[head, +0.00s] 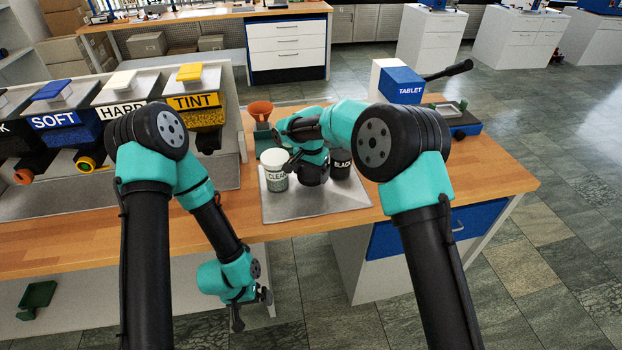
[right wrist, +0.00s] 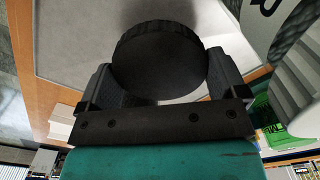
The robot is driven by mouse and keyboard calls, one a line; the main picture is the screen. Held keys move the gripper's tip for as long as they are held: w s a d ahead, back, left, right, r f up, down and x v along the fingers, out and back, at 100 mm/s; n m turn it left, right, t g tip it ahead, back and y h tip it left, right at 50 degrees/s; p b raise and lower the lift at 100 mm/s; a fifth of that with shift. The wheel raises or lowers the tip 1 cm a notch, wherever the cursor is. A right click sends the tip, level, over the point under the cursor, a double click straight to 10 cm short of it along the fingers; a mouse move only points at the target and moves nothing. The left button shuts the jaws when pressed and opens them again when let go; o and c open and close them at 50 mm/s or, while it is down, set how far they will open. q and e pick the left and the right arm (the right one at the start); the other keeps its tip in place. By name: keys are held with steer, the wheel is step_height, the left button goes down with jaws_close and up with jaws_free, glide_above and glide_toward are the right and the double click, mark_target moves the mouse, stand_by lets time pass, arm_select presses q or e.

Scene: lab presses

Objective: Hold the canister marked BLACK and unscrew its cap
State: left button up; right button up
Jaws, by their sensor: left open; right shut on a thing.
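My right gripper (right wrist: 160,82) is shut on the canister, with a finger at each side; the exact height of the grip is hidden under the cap. My left gripper (head: 240,318) is open and empty, hanging low in front of the table's front edge, away from the canister.
A canister marked CLEAR (head: 275,180) with a white lid stands just left of my right wrist. The metal plate (head: 300,208) lies under both. Labelled dispensers (head: 195,101) fill the left.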

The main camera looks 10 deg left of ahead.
mark_target(311, 172)
steer(key=shift+w, duration=0.1)
steer(key=shift+w, duration=0.15)
steer(key=shift+w+f, duration=0.1)
steer(key=shift+f, duration=1.7)
steer(key=shift+f, duration=0.1)
steer(key=o, duration=0.7)
step_height(311, 172, up, 12)
steer(key=shift+r, duration=0.15)
